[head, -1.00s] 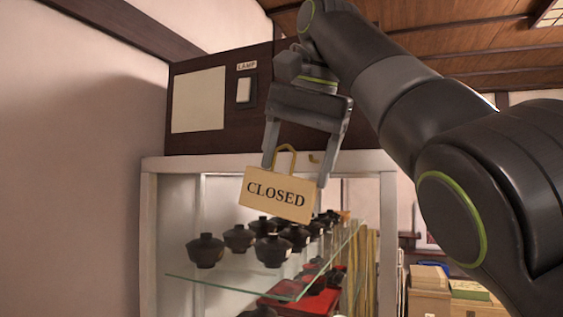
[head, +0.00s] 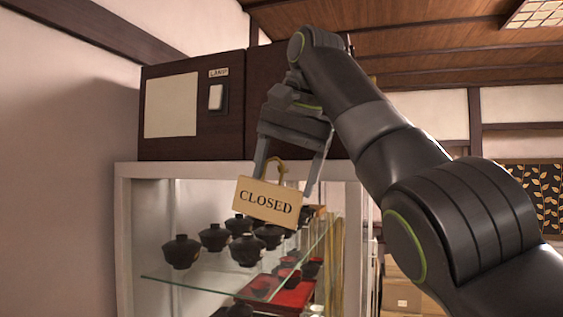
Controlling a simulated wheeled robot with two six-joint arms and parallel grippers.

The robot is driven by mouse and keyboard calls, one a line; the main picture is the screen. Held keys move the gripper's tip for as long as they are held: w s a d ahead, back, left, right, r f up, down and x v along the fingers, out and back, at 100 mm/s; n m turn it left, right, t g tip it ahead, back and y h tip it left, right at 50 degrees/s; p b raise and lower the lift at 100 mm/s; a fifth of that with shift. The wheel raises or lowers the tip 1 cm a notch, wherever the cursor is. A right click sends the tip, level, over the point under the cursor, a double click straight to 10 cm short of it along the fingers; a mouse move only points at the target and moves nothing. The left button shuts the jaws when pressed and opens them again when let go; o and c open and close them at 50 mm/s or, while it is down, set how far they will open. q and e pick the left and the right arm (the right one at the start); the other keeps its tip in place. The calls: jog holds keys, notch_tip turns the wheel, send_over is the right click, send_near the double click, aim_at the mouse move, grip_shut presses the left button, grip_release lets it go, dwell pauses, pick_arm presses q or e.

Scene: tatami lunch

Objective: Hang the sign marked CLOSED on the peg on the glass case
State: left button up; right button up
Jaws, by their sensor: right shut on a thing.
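The tan sign marked CLOSED (head: 267,202) hangs tilted, its right side lower, in front of the glass case (head: 126,240). My right gripper (head: 281,186) is shut on the sign, with one finger on each side of it. The sign's brass loop (head: 268,164) stands up between the fingers, just in front of the case's white top rail. The brass peg (head: 283,167) shows right by the loop; I cannot tell whether the loop is around it or only in front of it. My left gripper is out of view.
Black lidded bowls (head: 181,251) stand on the glass shelf (head: 190,287) inside the case, with a red tray (head: 290,297) lower down. A dark cabinet with a lamp switch (head: 216,97) rises behind the case top. Boxes (head: 402,294) stand at the lower right.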

aim_at(292, 177)
jog(key=shift+w+p, duration=0.45)
jog(key=shift+w, duration=0.2)
jog(key=shift+w+d+p, duration=0.4)
jog(key=shift+w+p, duration=0.4)
jog(key=shift+p, duration=0.25)
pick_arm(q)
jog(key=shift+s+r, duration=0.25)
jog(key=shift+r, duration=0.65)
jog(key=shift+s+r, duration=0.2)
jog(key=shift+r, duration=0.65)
pick_arm(e)
jog(key=shift+w+d+f, duration=0.2)
jog(key=shift+w+f, duration=0.45)
jog(key=shift+w, duration=0.05)
jog(key=o, duration=1.1)
pick_arm(q)
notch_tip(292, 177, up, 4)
jog(key=p, duration=0.4)
pick_arm(e)
jog(key=v, duration=1.2)
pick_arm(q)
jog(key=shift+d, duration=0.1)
